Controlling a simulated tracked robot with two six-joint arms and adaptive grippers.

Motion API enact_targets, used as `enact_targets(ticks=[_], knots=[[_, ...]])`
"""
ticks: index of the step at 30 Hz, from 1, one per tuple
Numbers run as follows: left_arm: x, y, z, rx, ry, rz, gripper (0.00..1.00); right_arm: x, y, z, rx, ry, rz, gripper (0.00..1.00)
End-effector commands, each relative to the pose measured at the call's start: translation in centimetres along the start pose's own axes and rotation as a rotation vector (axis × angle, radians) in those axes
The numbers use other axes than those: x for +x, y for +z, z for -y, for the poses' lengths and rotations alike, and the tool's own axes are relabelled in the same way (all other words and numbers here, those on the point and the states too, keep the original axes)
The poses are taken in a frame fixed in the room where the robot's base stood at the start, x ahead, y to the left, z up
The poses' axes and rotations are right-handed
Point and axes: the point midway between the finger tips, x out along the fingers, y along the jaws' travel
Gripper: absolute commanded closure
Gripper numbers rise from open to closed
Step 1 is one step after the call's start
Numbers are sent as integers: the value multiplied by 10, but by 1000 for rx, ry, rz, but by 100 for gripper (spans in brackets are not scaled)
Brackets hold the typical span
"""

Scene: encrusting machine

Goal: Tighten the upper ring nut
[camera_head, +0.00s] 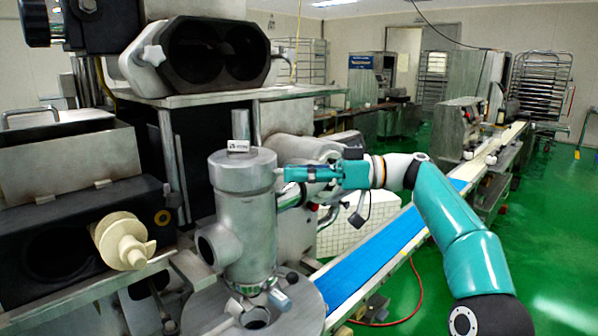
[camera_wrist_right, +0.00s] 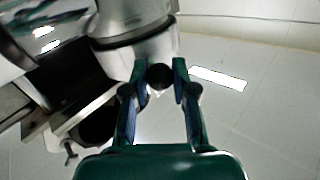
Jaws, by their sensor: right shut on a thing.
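The upper ring nut (camera_head: 241,172) is the broad grey metal collar at the top of the upright steel cylinder (camera_head: 248,235). My right gripper (camera_head: 284,173) reaches it from the right, level with the collar's side. In the right wrist view my gripper's two fingers (camera_wrist_right: 160,78) are closed around a short round peg (camera_wrist_right: 160,74) that sticks out from the metal collar (camera_wrist_right: 138,45). The peg is seen end-on there, and the fingers partly hide its sides. My left gripper is not in view.
A small labelled block (camera_head: 238,146) sits on top of the cylinder. A round steel plate (camera_head: 205,310) lies below it. A blue conveyor belt (camera_head: 365,272) runs behind on the right. A cream auger (camera_head: 124,241) protrudes at left. Green floor is open at right.

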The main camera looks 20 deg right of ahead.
Motion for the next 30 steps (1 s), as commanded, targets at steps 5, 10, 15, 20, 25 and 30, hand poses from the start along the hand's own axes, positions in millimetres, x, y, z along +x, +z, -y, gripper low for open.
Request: enact_targets(ticks=[5, 10, 15, 20, 25, 30], knots=[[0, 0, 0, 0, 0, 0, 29, -1, 4, -2, 6, 2, 6, 57], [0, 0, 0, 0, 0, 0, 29, 0, 2, -1, 3, 1, 4, 48], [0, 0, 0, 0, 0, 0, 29, 0, 1, -1, 2, 1, 3, 48], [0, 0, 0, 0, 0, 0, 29, -9, 1, -1, 1, 2, 2, 48], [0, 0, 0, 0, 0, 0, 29, -34, 2, -3, 1, 5, 2, 48], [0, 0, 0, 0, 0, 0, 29, -58, 3, -3, 2, 3, 3, 48]])
